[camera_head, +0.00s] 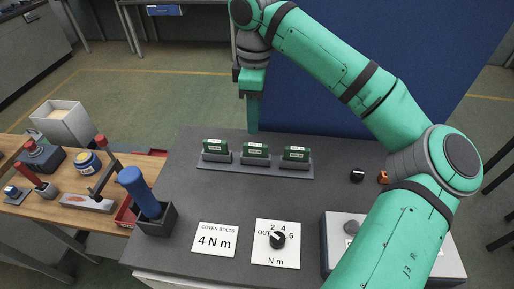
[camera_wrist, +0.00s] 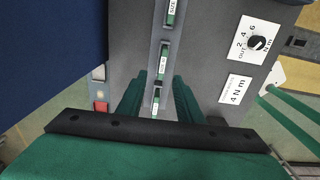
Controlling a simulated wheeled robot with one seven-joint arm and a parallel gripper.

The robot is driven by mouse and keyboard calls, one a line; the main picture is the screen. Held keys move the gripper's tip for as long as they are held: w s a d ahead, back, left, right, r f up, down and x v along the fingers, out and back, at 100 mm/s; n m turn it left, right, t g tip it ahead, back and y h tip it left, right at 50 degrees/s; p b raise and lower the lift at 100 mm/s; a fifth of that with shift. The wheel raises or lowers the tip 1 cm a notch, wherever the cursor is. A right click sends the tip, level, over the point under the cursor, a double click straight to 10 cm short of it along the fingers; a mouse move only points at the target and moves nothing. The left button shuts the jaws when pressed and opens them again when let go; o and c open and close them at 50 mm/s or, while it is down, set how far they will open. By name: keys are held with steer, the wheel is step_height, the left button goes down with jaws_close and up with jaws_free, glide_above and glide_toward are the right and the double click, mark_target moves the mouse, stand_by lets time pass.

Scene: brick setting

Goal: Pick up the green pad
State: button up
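Three green pads with white labels stand in a row in a grey rack (camera_head: 252,169) on the dark bench top: a left one (camera_head: 214,146), a middle one (camera_head: 255,150) and a right one (camera_head: 296,153). The nearest pad (camera_wrist: 156,103) shows in the gap, below the fingers.
A blue-handled tool (camera_head: 137,187) stands in a dark box at the bench's left. A "4 N m" card (camera_head: 215,240) and a dial plate (camera_head: 277,257) lie in front. A grey box (camera_head: 343,228) is at right front. A blue panel (camera_head: 330,80) rises behind.

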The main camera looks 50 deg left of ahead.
glide_above(255, 145)
steer(key=f, duration=0.4)
steer(key=shift+w+d+f, duration=0.1)
steer(key=shift+w+f, duration=0.1)
steer(key=shift+f, duration=0.1)
steer(key=shift+s+f, duration=0.15)
steer(key=shift+f, duration=3)
steer(key=shift+c, duration=0.6)
jaws_close()
